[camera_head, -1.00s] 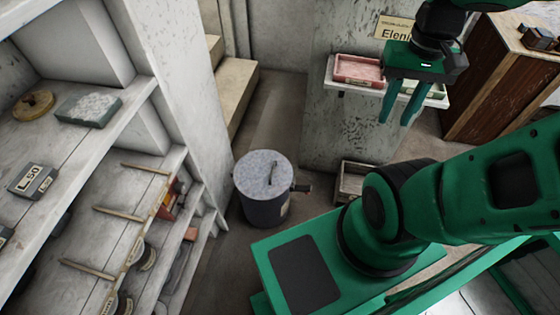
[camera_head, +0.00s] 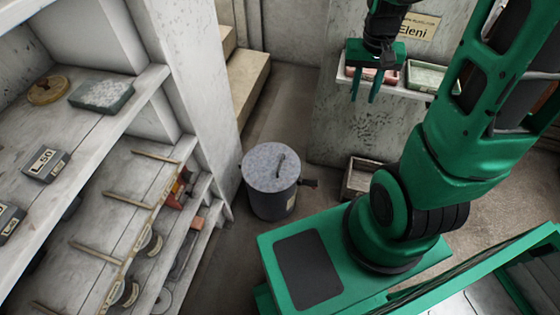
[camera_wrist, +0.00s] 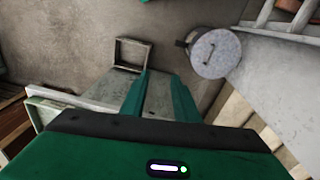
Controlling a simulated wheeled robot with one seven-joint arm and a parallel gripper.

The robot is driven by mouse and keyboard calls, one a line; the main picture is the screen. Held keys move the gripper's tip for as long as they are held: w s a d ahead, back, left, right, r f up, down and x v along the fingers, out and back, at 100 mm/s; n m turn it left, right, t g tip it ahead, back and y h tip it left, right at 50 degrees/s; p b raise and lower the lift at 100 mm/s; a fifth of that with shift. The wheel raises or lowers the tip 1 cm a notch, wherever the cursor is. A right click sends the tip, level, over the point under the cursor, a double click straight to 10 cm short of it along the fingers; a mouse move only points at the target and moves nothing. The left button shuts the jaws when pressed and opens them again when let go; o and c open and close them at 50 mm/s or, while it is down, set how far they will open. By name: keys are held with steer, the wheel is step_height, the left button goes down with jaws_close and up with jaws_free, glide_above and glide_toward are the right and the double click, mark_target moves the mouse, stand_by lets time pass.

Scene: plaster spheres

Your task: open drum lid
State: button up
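The drum (camera_head: 272,200) is a dark grey cylinder standing upright on the floor beside the shelving. Its round grey lid (camera_head: 268,166) lies on top and has a thin handle (camera_head: 281,165). A dark fitting sticks out from the drum's right side. In the wrist view the lid (camera_wrist: 216,53) shows at the upper right, with part of the drum's side. My gripper (camera_head: 364,100) hangs with its fingers down, above and to the right of the drum, apart from it. In the wrist view the two green fingers (camera_wrist: 160,95) are spread with nothing between them.
Shelves (camera_head: 75,135) with boxes, discs and wooden bars stand close on the left. A wall ledge holds a pink tray (camera_head: 387,77) and a pale green tray (camera_head: 427,76) near my gripper. An open box (camera_head: 357,185) sits right of the drum. Steps rise behind.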

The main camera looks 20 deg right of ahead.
steer(key=w+a+f, duration=0.3)
steer(key=w+f, duration=0.4)
steer(key=f, duration=0.1)
steer(key=m+t+y, duration=0.1)
steer(key=y, duration=0.2)
glide_toward(281, 163)
steer(key=x, duration=0.7)
steer(key=shift+a+f, duration=0.1)
steer(key=shift+f, duration=0.15)
jaws_close()
steer(key=shift+a, duration=0.2)
steer(key=shift+w+d+r, duration=0.1)
steer(key=shift+d+r, duration=0.05)
